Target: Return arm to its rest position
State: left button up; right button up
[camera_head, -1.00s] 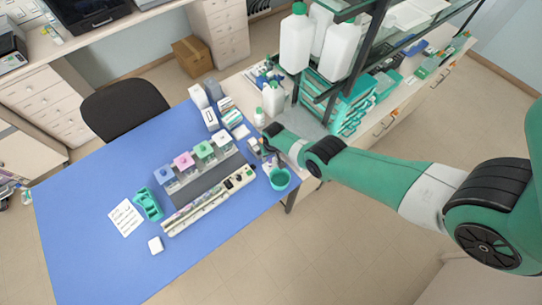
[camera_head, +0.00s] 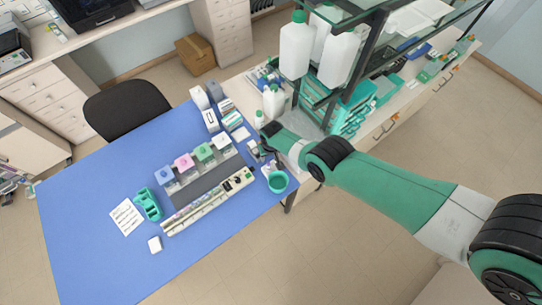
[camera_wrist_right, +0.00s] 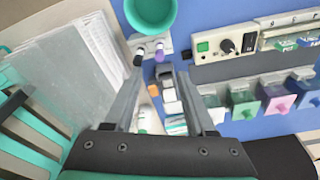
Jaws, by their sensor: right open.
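My right arm (camera_head: 385,188) reaches in from the right in the head view, over the bench corner. Its gripper (camera_head: 256,150) is small there, above the blue table's right edge near the teal cup (camera_head: 278,182). In the right wrist view the gripper (camera_wrist_right: 163,78) has its two fingers apart. Small bottles and boxes show beyond and between the fingers, but I see nothing clamped. The teal cup (camera_wrist_right: 150,12) is at the top of that view. My left gripper is not in view.
Staining jars with blue, pink, green and white lids (camera_head: 194,162) stand behind a white control strip (camera_head: 205,203) on the blue table (camera_head: 90,250). White bottles (camera_head: 295,48) and a glass shelf rise behind my arm. The floor at lower right is clear.

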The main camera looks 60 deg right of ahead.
dwell(0.5)
jog(key=w+a+r+n+t, duration=0.1)
jog(key=w+a+r+t, duration=0.3)
jog(key=w+r, duration=0.65)
jog(key=w+a+r+n+t, duration=0.2)
jog(key=w+a+r+t, duration=0.25)
jog(key=w+r, duration=0.65)
jog(key=w+a+r+n+t, duration=0.1)
jog(key=a+r+t, duration=0.2)
jog(key=r, duration=0.8)
jog(key=a+r+t, duration=0.3)
jog(key=r, duration=0.8)
jog(key=s+a+r+n+t+y, duration=0.15)
jog(key=s+r+t, duration=0.4)
jog(key=r, duration=0.75)
jog(key=s+a+r+n+t+y, duration=0.1)
jog(key=s+a+r+t, duration=0.1)
jog(key=s+r, duration=0.85)
jog(key=s+r+n+t, duration=0.2)
jog(key=s+r+t, duration=0.2)
jog(key=s+r, duration=0.5)
jog(key=shift+s+a+r+y, duration=0.15)
jog(key=shift+s+r+y, duration=0.2)
jog(key=shift+s, duration=0.5)
